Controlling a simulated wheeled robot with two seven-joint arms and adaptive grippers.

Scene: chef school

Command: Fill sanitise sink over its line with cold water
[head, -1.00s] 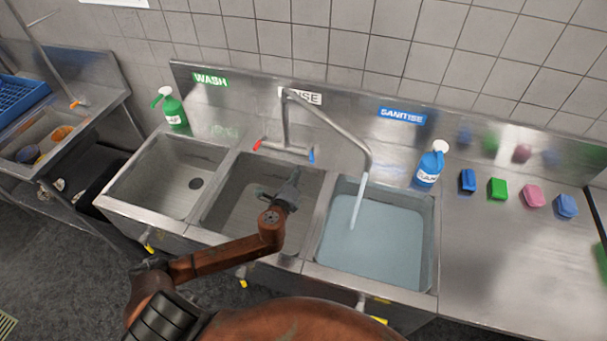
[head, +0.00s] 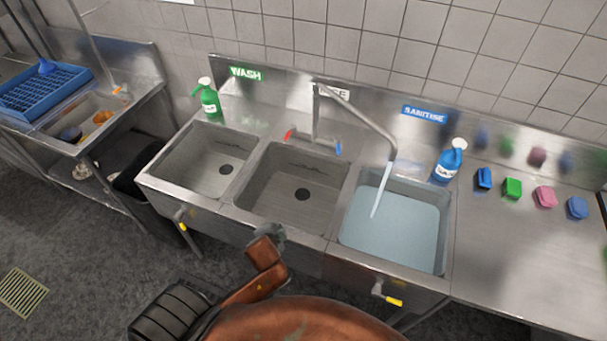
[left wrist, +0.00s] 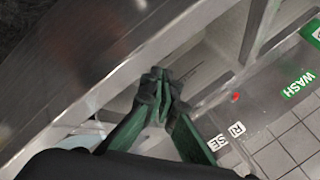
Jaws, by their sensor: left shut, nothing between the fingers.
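The sanitise sink (head: 447,262) is the right basin, under the blue SANITISE sign (head: 424,113). It holds pale blue water (head: 395,232); no fill line can be made out. The tap spout (head: 362,117) hangs over it and a stream (head: 381,190) runs into the water. The tap has a red handle (head: 289,134) on the left and a blue handle (head: 338,149) on the right. My left gripper (left wrist: 160,78) is shut and empty, apart from the tap. In the head view my arm hides most of it, near the front edge of the rinse sink.
The rinse sink (head: 270,190) and wash sink (head: 205,165) look empty, drains visible. Yellow-tipped levers (head: 390,298) stick out below the front edge. A green bottle (head: 209,100), blue bottle (head: 450,160) and several coloured blocks (head: 512,188) stand on the steel top.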

